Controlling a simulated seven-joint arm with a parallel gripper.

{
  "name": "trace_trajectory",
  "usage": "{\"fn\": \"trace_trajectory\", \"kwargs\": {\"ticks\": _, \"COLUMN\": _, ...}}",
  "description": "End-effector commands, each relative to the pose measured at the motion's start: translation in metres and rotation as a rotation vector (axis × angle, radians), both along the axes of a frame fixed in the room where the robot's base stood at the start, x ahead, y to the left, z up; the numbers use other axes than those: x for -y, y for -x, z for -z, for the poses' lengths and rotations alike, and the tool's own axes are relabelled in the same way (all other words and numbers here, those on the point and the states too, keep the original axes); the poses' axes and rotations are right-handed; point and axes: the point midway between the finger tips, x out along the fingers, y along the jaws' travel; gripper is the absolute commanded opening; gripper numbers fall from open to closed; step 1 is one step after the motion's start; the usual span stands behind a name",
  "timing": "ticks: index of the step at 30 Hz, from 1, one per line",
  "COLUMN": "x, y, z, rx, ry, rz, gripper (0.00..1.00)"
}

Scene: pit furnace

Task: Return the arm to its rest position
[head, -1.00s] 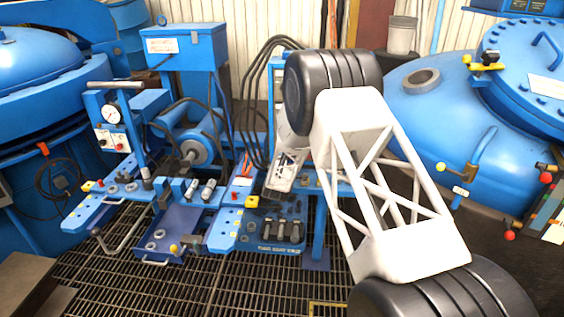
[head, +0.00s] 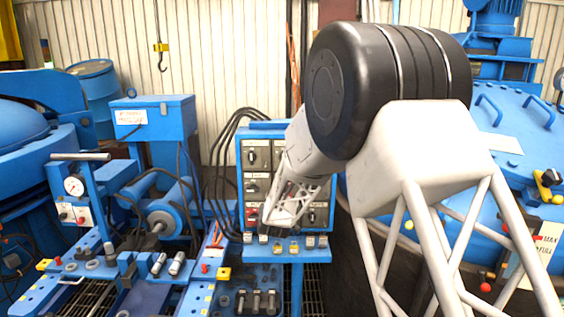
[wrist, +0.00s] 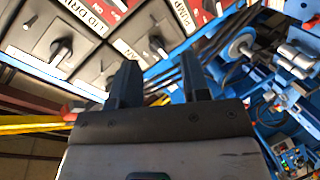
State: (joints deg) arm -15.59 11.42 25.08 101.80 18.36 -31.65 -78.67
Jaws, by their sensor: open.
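My gripper shows in the wrist view (wrist: 160,82) as two dark fingers standing apart with nothing between them. Beyond the fingers is the control panel (wrist: 100,38) with dark rotary knobs and labels. In the head view my white and black arm crosses the right half, and its white lattice forearm hangs in front of the panel (head: 254,155). The fingertips are hidden or too small to make out in the head view.
A blue work stand with several bolts (head: 257,300) lies below the panel. A gauge frame (head: 74,187) and blue cylinder (head: 165,215) stand left. A large blue vessel (head: 510,130) stands right, behind my arm. A hook (head: 161,58) hangs at the back.

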Motion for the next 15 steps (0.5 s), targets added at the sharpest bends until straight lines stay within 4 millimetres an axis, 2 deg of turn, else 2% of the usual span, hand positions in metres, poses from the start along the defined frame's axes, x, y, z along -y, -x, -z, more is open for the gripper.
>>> {"fn": "trace_trajectory", "kwargs": {"ticks": 3, "x": 0.016, "y": 0.022, "z": -0.023, "rx": -0.058, "ry": -0.064, "rz": 0.010, "gripper": 0.43}}
{"fn": "trace_trajectory", "kwargs": {"ticks": 8, "x": 0.036, "y": 0.055, "z": -0.049, "rx": -0.144, "ry": -0.146, "rz": 0.032, "gripper": 0.43}}
{"fn": "trace_trajectory", "kwargs": {"ticks": 15, "x": 0.066, "y": 0.110, "z": -0.082, "rx": -0.271, "ry": -0.264, "rz": 0.083, "gripper": 0.43}}
